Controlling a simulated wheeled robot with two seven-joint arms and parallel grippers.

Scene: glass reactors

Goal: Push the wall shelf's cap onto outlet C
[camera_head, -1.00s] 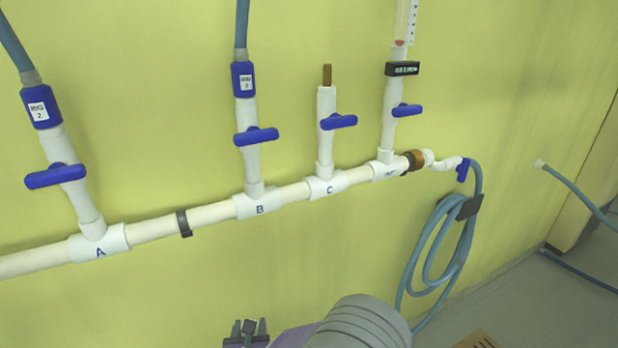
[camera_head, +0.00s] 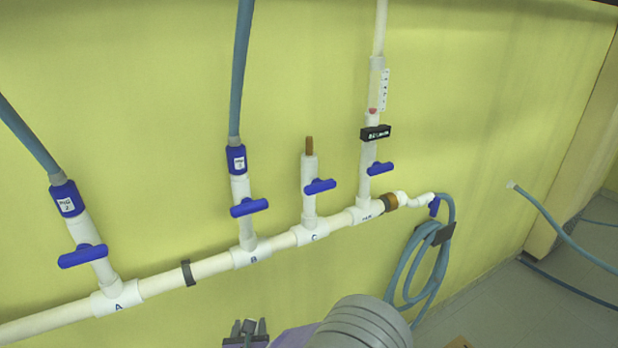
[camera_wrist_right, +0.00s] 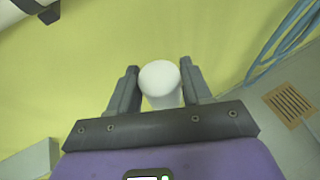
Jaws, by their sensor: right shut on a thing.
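Outlet C (camera_head: 309,172) is a white upright pipe with a brown plug-like tip (camera_head: 309,145) and a blue lever valve (camera_head: 320,186), rising from the tee marked C. My right gripper (camera_head: 248,328) is at the bottom of the head view, below the pipe and left of outlet C, well apart from it. In the right wrist view my right gripper (camera_wrist_right: 161,88) is shut on a white round cap (camera_wrist_right: 160,82), whose round end shows between the fingers. The cap cannot be made out clearly in the head view. My left gripper is not in view.
Outlets A (camera_head: 93,250) and B (camera_head: 243,205) carry blue hoses. Right of C stands a riser with a black block (camera_head: 375,132). A coiled hose (camera_head: 413,264) hangs at right. A floor grate (camera_wrist_right: 288,104) shows in the wrist view.

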